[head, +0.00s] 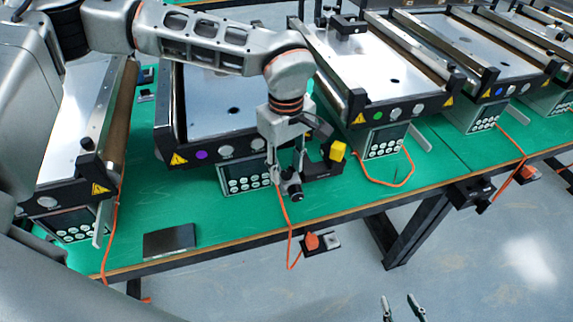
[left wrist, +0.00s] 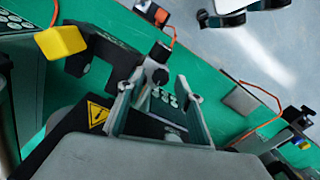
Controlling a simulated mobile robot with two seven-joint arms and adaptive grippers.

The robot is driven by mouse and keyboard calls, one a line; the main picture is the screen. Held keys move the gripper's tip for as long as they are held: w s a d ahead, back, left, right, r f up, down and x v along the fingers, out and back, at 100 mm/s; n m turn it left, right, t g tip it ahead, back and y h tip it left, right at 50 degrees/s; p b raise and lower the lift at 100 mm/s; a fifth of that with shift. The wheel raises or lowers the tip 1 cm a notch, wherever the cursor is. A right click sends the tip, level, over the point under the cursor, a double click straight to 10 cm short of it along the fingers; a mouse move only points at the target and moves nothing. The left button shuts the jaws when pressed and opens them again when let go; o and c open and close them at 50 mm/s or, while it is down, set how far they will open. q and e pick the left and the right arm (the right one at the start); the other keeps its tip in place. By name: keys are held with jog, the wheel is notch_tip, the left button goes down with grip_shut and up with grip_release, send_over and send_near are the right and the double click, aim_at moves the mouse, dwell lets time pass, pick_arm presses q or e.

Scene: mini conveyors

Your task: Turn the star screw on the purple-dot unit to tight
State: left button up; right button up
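The purple-dot unit (head: 205,105) is a mini conveyor on the green table, with a purple dot (head: 201,155) on its black front rail. My left gripper (head: 289,172) points down at its front right corner. A small black knob, seemingly the star screw (head: 293,190), is by its fingertips. In the left wrist view the knob (left wrist: 157,73) appears between the two spread fingers (left wrist: 155,90), with space on both sides; contact cannot be told. A black bracket (head: 322,169) with a yellow block (head: 338,151) is beside it. My right gripper (head: 402,309) is open and empty at the bottom edge.
A button panel (head: 246,178) is just left of my left gripper. The green-dot unit (head: 350,70) stands to the right, another unit (head: 75,130) to the left. An orange cable (head: 411,170) and a dark plate (head: 169,241) lie on the table (head: 215,215).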

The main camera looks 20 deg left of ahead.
aim_at(286, 173)
pick_arm(q)
notch_tip(286, 173, up, 12)
dwell(0.5)
dwell(0.4)
